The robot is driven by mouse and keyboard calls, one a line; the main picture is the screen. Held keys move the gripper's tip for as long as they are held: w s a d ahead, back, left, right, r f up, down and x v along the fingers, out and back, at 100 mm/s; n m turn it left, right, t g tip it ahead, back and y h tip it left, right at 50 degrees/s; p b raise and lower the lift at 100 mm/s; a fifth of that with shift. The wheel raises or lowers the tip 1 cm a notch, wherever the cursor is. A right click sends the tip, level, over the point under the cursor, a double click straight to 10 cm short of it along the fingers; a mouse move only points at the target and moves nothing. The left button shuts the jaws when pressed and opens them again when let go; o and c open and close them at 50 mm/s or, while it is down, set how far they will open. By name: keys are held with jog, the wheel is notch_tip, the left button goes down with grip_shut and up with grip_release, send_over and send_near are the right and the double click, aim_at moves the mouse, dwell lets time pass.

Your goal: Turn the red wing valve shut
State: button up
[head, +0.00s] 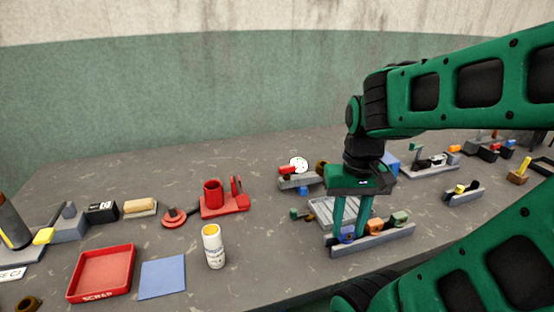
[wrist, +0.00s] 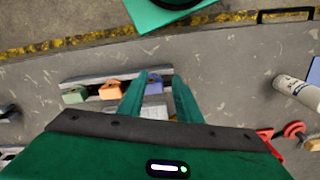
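A small red part (head: 287,169), which looks like the wing valve, sits beside a round white gauge (head: 299,164) on a grey block behind and left of my gripper. It is too small to tell which way its wings point. My gripper (head: 349,232) points down at a grey rail (head: 372,241) near the front of the table, well apart from the red part. Its fingers are apart, with a blue block (wrist: 155,85) of the rail showing between them in the wrist view. I cannot tell whether they touch it. I cannot make out the red part in the wrist view.
Orange (head: 375,225) and green (head: 399,218) blocks stand on the same rail. A grey ribbed tray (head: 325,211) lies behind it. A red fixture (head: 238,205), a white bottle (head: 213,246), a blue mat (head: 162,278) and a red scrap tray (head: 73,289) are to the left.

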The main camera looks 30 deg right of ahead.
jog(key=shift+w, duration=0.1)
jog(key=shift+s+d+r, duration=0.2)
jog(key=shift+d+r, duration=0.15)
jog(key=shift+r, duration=0.4)
jog(key=shift+w+d+r+m+h, duration=0.25)
jog(key=shift+w+d+r+m, duration=0.1)
jog(key=shift+w, duration=0.2)
jog(key=shift+w+d+r+m+h, duration=0.25)
jog(key=shift+w+d+m, duration=0.1)
jog(key=shift+w, duration=0.2)
jog(key=w+d+r+m+h, duration=0.25)
jog(key=w+r+m, duration=0.25)
jog(key=w, duration=0.6)
jog(key=m+h, duration=0.1)
jog(key=m, duration=0.6)
send_near(287, 166)
jog(key=shift+g, duration=0.3)
jog(key=x, duration=0.8)
jog(key=shift+w+f, duration=0.15)
jog(key=shift+w, duration=0.2)
